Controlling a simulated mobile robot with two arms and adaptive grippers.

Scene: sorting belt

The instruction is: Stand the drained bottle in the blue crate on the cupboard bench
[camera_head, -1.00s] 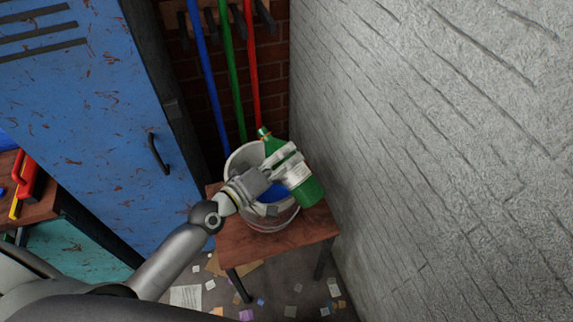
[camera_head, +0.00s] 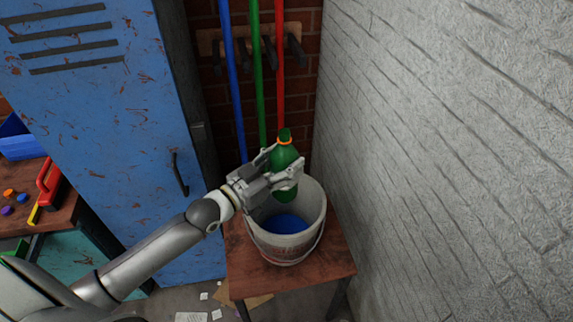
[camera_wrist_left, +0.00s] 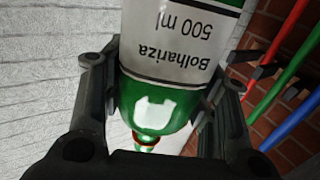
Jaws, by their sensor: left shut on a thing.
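The green bottle (camera_head: 284,153) has an orange ring at its neck and stands about upright, neck up, over the white bucket (camera_head: 291,250). My left gripper (camera_head: 284,168) is shut around its body. In the left wrist view the bottle (camera_wrist_left: 165,55) sits between the two fingers, and its white label reads "Bolhariza 500 ml". A blue crate (camera_head: 20,145) shows partly at the left edge, on a wooden bench (camera_head: 62,212). My right gripper is out of view.
The bucket holds blue liquid (camera_head: 285,222) and stands on a small wooden stool (camera_head: 240,262). A blue locker (camera_head: 100,130) stands between stool and bench. Blue, green and red poles lean behind. A grey wall (camera_head: 430,150) closes the right.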

